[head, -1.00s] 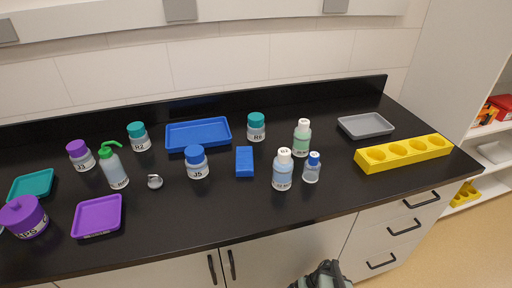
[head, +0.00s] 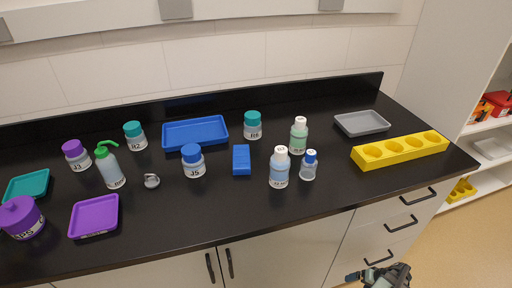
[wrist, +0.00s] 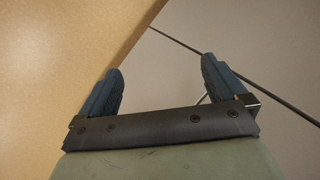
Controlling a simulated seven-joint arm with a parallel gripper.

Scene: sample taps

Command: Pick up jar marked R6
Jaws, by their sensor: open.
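The jar marked R6 (head: 253,126) stands upright on the black worktop, with a teal lid and a clear body with a label. It is right of the blue tray and behind the small blue block. My gripper (head: 362,277) shows at the bottom edge of the head view, low in front of the drawers and far from the jar. In the wrist view my gripper (wrist: 160,88) has its two fingers wide apart with nothing between them. The jar is not in the wrist view.
A yellow rack (head: 400,151) and grey tray (head: 362,123) are at right. The worktop's front edge lies between gripper and jar.

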